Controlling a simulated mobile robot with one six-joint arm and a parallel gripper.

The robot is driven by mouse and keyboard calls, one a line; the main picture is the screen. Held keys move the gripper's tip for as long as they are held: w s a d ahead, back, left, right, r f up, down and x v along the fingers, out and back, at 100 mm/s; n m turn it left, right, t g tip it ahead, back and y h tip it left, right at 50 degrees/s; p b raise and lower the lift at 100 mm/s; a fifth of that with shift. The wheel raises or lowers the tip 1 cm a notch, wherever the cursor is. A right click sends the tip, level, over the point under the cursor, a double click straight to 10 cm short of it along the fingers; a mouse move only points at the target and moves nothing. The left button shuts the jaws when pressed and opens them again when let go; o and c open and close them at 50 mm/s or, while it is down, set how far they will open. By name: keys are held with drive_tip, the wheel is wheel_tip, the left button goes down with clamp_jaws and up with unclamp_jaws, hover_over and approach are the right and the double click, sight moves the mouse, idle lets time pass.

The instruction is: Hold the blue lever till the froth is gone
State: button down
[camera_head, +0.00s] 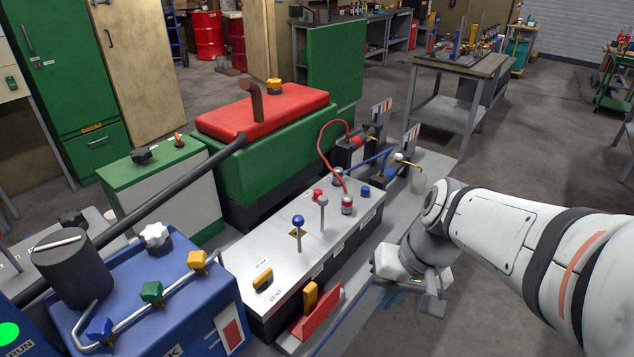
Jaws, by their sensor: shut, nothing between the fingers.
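A lever with a blue ball knob (298,222) stands upright on the grey metal panel (248,247) in the middle of the view. My gripper (434,304) is at the right, beyond the panel's right side and apart from the blue lever. It points down and is shut and empty. A small pale clear container (417,182) stands near a brass spout; I cannot make out froth in it.
A blue machine (165,300) with blue, green and yellow valve handles is at the front left. A red-topped green tank (262,115) stands behind the panel. A red bracket (318,312) holds a yellow handle at the panel's front. Open floor lies at the right.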

drive_tip(key=w+a+f+m+y+b, duration=0.1)
drive_tip(key=w+a+f+y+b, duration=0.15)
drive_tip(key=w+f+y, duration=0.2)
drive_tip(key=w+d+m+t+y+b, duration=0.2)
drive_tip(key=w+m+t+y, duration=0.2)
drive_tip(key=w, duration=1)
drive_tip(key=shift+w+d+t+y, duration=0.3)
drive_tip(key=shift+t+y, duration=0.9)
drive_tip(key=shift+y, duration=0.05)
drive_tip(key=shift+a, duration=0.1)
drive_tip(key=p, duration=0.2)
hover_over(299, 236)
drive_tip(key=f+v, duration=0.1)
drive_tip(key=v, duration=0.3)
drive_tip(key=f, duration=0.2)
drive_tip(key=shift+w+d+f, duration=0.2)
drive_tip(key=shift+d+f, duration=0.1)
